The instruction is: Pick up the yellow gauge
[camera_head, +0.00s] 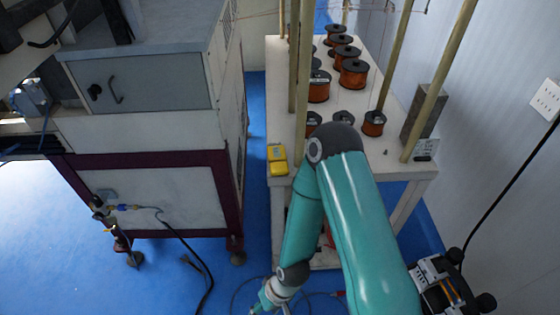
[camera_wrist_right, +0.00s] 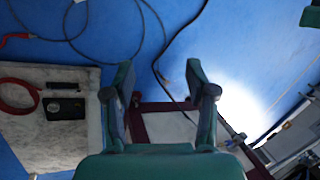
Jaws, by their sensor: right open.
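The yellow gauge (camera_head: 278,160) lies on the near left corner of the white table in the head view. It looks like a small yellow block with a darker top part. I do not see it in the right wrist view. My right arm bends over the table's front edge and reaches down, with its wrist low in front of the table. My right gripper (camera_wrist_right: 160,80) is open and empty in the wrist view, its fingers spread above the blue floor. It is below and apart from the gauge. My left gripper is not in view.
The white table (camera_head: 283,220) carries several copper wire spools (camera_head: 353,73), upright poles (camera_head: 303,90) and a grey block (camera_head: 417,118). A large grey machine (camera_head: 140,80) stands left across a narrow floor gap. Cables (camera_head: 200,270) lie on the floor.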

